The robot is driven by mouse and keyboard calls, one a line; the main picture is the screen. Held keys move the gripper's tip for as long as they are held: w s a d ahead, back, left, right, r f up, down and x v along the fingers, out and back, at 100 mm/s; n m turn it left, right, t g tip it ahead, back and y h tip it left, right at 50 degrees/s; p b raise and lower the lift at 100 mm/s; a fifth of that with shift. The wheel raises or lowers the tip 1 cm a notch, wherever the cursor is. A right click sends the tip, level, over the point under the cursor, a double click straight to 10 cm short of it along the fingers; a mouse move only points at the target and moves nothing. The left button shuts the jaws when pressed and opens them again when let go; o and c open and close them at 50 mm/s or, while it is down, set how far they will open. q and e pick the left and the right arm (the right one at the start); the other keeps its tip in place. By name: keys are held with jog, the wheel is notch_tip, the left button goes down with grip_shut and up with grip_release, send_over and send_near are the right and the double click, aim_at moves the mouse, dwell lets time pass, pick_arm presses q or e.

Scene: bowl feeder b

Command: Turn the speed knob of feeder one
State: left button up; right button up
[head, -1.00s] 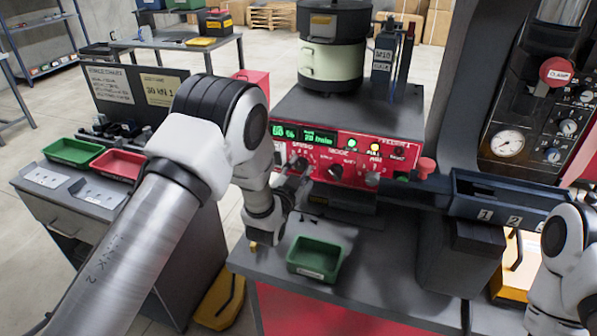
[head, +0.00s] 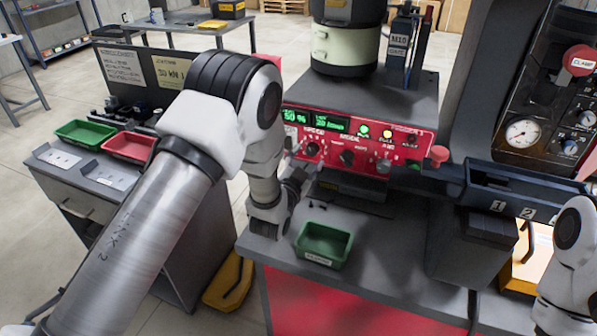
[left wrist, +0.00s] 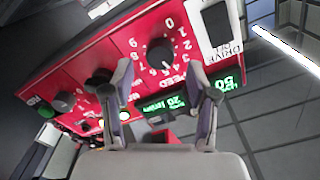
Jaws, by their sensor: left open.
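The red feeder control panel (head: 325,141) faces me below the bowl feeder. The speed knob (head: 312,149) is a round black knob with a numbered dial on the panel's left part. In the left wrist view the speed knob (left wrist: 160,55) shows between and beyond my fingertips, with "SPEED" printed beside it. My left gripper (head: 298,172) is in front of the panel's left end; in the left wrist view the left gripper (left wrist: 168,82) is open with nothing between its fingers. It appears apart from the knob. My right gripper is out of view.
A green tray (head: 324,245) stands on the bench in front of the panel. A dark numbered chute (head: 515,190) extends to the right. Other panel knobs (head: 347,157) sit right of the speed knob.

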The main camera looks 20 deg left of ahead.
pick_arm(q)
jog(key=s, duration=0.9)
jog(key=shift+a, duration=0.15)
jog(key=shift+s, duration=0.1)
